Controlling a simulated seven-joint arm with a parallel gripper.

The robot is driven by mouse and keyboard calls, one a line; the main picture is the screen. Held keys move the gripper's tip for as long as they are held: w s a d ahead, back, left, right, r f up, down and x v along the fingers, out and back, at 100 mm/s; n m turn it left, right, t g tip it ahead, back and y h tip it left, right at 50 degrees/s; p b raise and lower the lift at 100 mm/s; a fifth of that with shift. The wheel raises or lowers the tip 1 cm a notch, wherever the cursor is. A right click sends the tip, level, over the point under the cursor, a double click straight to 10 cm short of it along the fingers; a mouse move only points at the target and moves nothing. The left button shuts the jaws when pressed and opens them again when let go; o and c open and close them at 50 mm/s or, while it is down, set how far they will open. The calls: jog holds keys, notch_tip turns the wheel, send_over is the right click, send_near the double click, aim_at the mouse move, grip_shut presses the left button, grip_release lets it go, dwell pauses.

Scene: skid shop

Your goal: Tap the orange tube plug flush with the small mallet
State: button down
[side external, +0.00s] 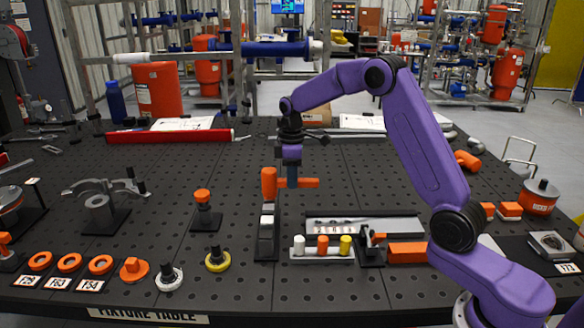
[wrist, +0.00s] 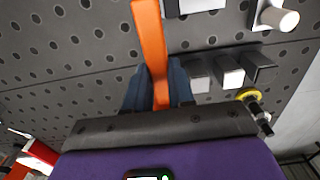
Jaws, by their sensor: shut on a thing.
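My gripper (side external: 293,170) is shut on the handle of the small orange mallet (side external: 305,182) and holds it above the table. The mallet head (side external: 269,182) is at the left, over a row of grey and white blocks. In the wrist view the dark fingers (wrist: 160,88) pinch the orange handle (wrist: 152,40); the head is out of frame. An orange plug (side external: 323,244) stands between a white plug (side external: 299,244) and a yellow plug (side external: 345,244) in a white rack, below and right of the mallet. Another orange-topped piece (side external: 202,196) stands on a black base to the left.
The grey and white blocks (side external: 267,235) stand beside the rack. A grey tray (side external: 340,226) lies behind it, and an orange block (side external: 407,252) is to its right. Several orange rings (side external: 70,262) lie front left. The perforated table behind the mallet is mostly clear.

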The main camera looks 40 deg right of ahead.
jog(key=shift+w+r, duration=0.1)
jog(key=shift+r, duration=0.1)
jog(key=shift+r, duration=1.6)
jog(key=shift+r, duration=1.5)
jog(key=shift+a, duration=0.1)
